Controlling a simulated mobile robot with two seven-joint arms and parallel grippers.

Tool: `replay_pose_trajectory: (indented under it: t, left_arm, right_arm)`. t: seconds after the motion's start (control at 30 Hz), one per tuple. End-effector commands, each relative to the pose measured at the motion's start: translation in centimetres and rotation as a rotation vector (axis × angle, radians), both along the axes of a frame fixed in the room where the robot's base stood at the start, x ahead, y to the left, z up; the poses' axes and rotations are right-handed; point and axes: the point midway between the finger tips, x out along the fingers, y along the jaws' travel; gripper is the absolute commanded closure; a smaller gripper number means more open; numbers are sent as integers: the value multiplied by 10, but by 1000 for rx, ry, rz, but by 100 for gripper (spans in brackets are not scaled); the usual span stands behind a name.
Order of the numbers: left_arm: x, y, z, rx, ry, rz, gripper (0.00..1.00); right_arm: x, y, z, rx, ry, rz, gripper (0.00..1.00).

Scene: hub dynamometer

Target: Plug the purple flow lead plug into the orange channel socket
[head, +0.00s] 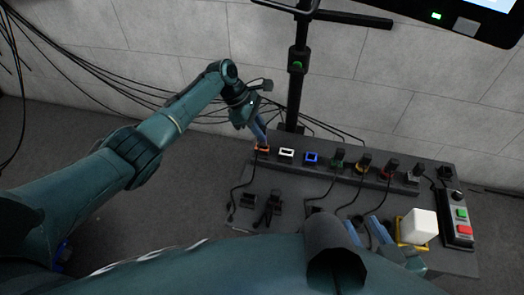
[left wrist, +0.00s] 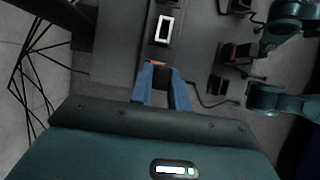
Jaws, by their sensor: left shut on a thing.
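My left gripper (head: 262,143) is at the left end of the socket row, its blue fingers shut on a small dark plug at the orange socket (head: 262,149). The orange edge of the socket (left wrist: 155,63) shows just ahead of the fingertips (left wrist: 164,82) in the left wrist view. A black cable (head: 235,190) runs down from there onto the bench. The fingers mostly hide the plug; I see no purple on it and cannot tell how deep it sits. My right gripper (head: 368,232) is open, over the bench's front, left of a white cube.
White (head: 286,153) and blue (head: 311,158) sockets stand empty beside the orange one. Green, yellow and red sockets further right hold black plugs with cables. Dark holders (head: 268,208) stand in front. The white cube (head: 419,226) and a button box (head: 459,222) are at the right.

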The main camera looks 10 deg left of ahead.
Motion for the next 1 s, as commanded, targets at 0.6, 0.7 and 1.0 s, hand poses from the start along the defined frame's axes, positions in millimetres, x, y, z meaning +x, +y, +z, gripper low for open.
replay_pose_trajectory:
  t: [0.6, 0.7, 1.0]
  left_arm:
    - [0, 0, -6, 0, 0, -1, 100]
    - [0, 0, -9, 0, 0, -1, 100]
    - [0, -1, -18, 0, 1, 0, 100]
  right_arm:
    - [0, -1, -3, -2, 1, -1, 64]
    - [0, -1, -4, -1, 2, -1, 64]
    - [0, 0, -8, -1, 3, 0, 64]
